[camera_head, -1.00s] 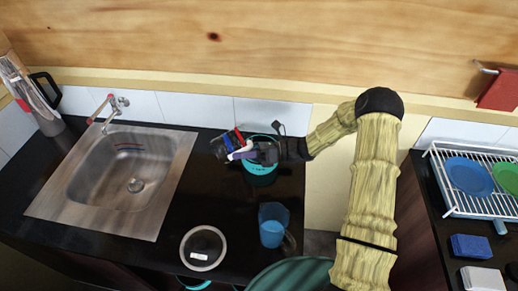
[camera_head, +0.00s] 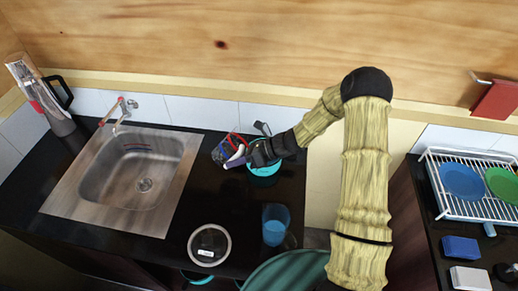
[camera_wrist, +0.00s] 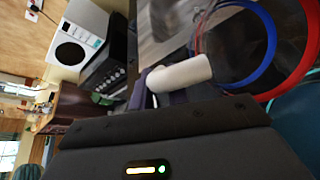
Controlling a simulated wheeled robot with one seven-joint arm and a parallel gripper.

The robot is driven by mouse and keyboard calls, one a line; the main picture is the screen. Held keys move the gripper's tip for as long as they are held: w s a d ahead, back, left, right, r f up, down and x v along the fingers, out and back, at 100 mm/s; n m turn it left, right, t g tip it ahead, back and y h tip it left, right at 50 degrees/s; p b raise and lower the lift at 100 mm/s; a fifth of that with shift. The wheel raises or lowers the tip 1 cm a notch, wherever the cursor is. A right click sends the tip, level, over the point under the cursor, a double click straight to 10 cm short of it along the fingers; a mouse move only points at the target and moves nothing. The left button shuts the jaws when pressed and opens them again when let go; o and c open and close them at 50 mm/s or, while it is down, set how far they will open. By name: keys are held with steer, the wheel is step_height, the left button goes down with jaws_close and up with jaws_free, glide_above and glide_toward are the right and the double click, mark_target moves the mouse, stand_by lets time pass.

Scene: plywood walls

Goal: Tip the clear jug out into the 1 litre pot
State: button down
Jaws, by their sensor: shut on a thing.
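My gripper (camera_head: 243,159) is shut on the white handle (camera_wrist: 180,73) of the clear jug (camera_head: 226,150). The jug has red and blue bands, which show as large rings at the right of the wrist view. It is held tilted, up off the counter, beside and partly over the teal pot (camera_head: 264,169). The pot stands on the black counter, partly hidden by my gripper and wrist; its edge also shows at the right of the wrist view (camera_wrist: 304,112). I cannot tell what is in the jug or the pot.
A blue-tinted see-through cup (camera_head: 275,226) and a round glass lid (camera_head: 209,245) stand near the counter's front edge. A dish rack (camera_head: 470,207) with plates is at right.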

steer(key=shift+a+r+h+p, duration=0.15)
steer(key=shift+r+h+p, duration=0.6)
steer(key=shift+h+p, duration=0.15)
steer(key=shift+s+a+f+n+t+h, duration=0.1)
steer(key=shift+s+a+f+t+h, duration=0.1)
steer(key=shift+a+h, duration=0.3)
steer(key=shift+s+a+f+n+t+h, duration=0.1)
steer(key=shift+s+a+f+t+h, duration=0.05)
steer(key=shift+a+h, duration=0.3)
steer(key=shift+s+a+f+n+t+h, duration=0.1)
steer(key=shift+s+a+f+t+h, duration=0.1)
steer(key=shift+a+h, duration=0.3)
steer(key=a+h+p, duration=0.1)
steer(key=h+p, duration=0.1)
steer(key=h, duration=0.1)
steer(key=a+f+t+h+p, duration=0.1)
steer(key=shift+s+a+p, duration=0.3)
steer(key=shift+s+a, duration=0.05)
steer(key=shift+w+d+f, duration=0.1)
steer(key=shift+h, duration=0.25)
